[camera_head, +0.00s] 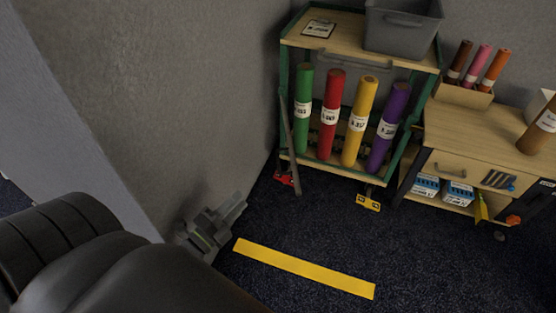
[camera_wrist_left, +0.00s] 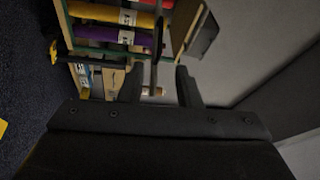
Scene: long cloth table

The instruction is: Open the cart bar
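The green-framed cart (camera_head: 365,170) stands against the wall with upright rolls on its lower shelf. A long grey bar (camera_head: 290,140) runs steeply down along the cart's left front side, its lower end close to the floor. My left gripper (camera_head: 237,207) is low by the wall, left of the bar and apart from it in the head view. In the left wrist view its two fingers (camera_wrist_left: 160,87) are spread, and a dark bar (camera_wrist_left: 155,55) shows in line with the gap between them. I cannot tell how far beyond the fingertips it is. My right gripper is not in view.
A grey bin (camera_head: 403,30) sits on the cart top. A wooden side table (camera_head: 480,140) stands to the right. A yellow floor strip (camera_head: 305,268) lies in front on clear dark carpet. The grey wall (camera_head: 180,100) is close beside my left gripper.

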